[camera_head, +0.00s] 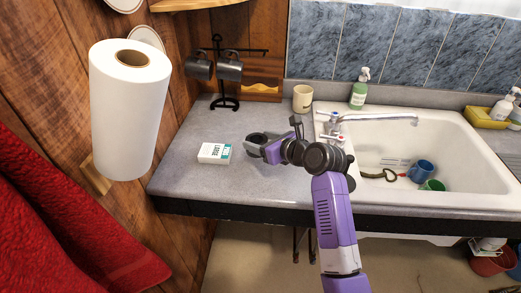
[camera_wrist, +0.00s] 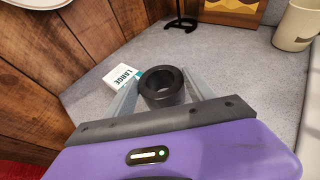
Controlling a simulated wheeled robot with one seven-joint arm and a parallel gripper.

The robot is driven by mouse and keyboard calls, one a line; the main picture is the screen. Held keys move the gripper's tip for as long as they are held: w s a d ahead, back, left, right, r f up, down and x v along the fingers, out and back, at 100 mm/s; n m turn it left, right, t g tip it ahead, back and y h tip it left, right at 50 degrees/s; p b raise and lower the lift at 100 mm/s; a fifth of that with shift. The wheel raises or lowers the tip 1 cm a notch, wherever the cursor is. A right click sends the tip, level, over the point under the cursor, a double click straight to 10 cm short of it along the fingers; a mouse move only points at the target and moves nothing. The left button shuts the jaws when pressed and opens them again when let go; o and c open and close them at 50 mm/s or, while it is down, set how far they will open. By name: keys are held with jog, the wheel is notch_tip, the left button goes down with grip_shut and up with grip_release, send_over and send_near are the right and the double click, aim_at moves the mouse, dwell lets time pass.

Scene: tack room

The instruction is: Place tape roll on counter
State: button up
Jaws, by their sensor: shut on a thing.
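The tape roll (camera_wrist: 163,84) is a dark grey ring between the two fingers of my gripper (camera_wrist: 162,98) in the wrist view. My gripper is shut on it. In the head view, my gripper (camera_head: 262,143) holds the tape roll (camera_head: 256,138) over the grey counter (camera_head: 190,180), left of the sink. The roll's hole faces up. I cannot tell whether its underside touches the counter. The counter surface (camera_wrist: 232,62) also shows around the roll in the wrist view.
A white box (camera_head: 215,153) marked LARGE lies just left of the roll. Behind stand a black mug rack (camera_head: 218,80), a cream cup (camera_head: 303,98) and a green soap bottle (camera_head: 359,92). The sink (camera_head: 450,150) is at right, holding mugs. The counter's front left is clear.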

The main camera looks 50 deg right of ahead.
jog(key=shift+f, duration=1.85)
jog(key=o, duration=1.4)
jog(key=shift+f, duration=0.1)
jog(key=shift+o, duration=0.2)
jog(key=b+v, duration=0.1)
jog(key=v, duration=1.1)
